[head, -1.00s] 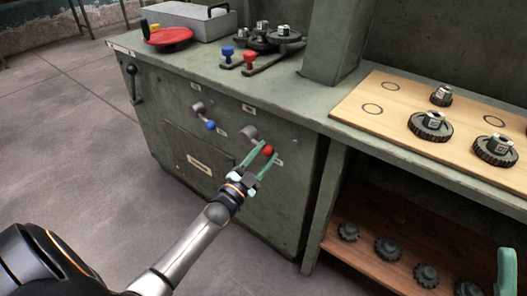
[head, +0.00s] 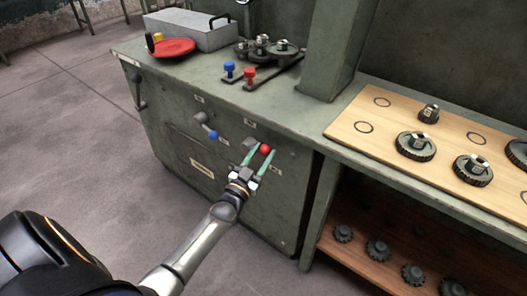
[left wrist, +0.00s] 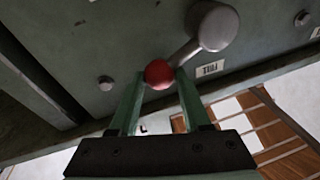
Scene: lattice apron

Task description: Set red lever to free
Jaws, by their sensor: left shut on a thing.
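The red lever has a red ball knob (head: 265,149) on a grey arm and hub (head: 250,142), on the green cabinet's front. In the head view the knob lies to the right of and slightly below the hub. My left gripper (head: 260,156) is shut on the red knob. In the left wrist view, the red knob (left wrist: 159,74) sits between the fingertips (left wrist: 158,80), and the lever arm runs up and right to the round hub (left wrist: 214,25). A small white label (left wrist: 209,68) is beside it, its lettering unclear. My right gripper is out of view.
A blue-knobbed lever (head: 213,134) is left of the red one, pointing down-right. The cabinet top holds a red disc (head: 172,47), a grey box (head: 190,24) and blue and red pegs (head: 229,69). A wooden board (head: 385,133) carries gears at right.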

